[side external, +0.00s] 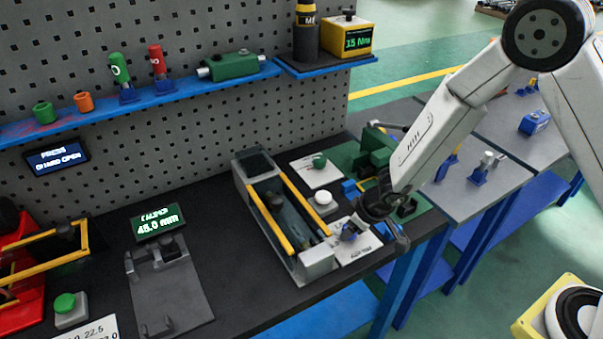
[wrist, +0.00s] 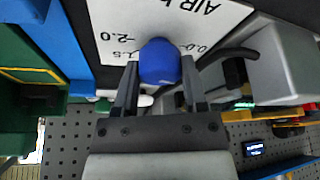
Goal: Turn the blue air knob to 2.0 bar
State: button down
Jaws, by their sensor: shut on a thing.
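The blue air knob (wrist: 160,62) stands on a white plate (wrist: 155,20) printed "AIR" with a scale. In the wrist view, scale marks 2.0 and 1.5 show left of the knob and 0.0 shows to its right. No pointer on the knob can be made out, so its setting cannot be read. My gripper (wrist: 160,85) is shut on the knob, one finger on each side. In the side external view, my gripper (side external: 372,222) is low over the plate (side external: 357,243), and a small part of the blue knob (side external: 348,233) shows beside it.
A grey trough with yellow rails (side external: 268,212) stands just left of the plate. A white round button (side external: 323,197) and a green fixture (side external: 377,148) are behind. A caliper display (side external: 158,222) reads 45.0 mm. The bench's front edge is close to my gripper.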

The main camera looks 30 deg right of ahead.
jog(key=shift+w+r, duration=0.1)
jog(key=shift+w, duration=0.05)
dwell(0.4)
jog(key=shift+c, duration=0.7)
grip_release()
jog(key=shift+n+g+y, duration=0.4)
jog(key=shift+n+y, duration=0.3)
jog(key=shift+n, duration=1.5)
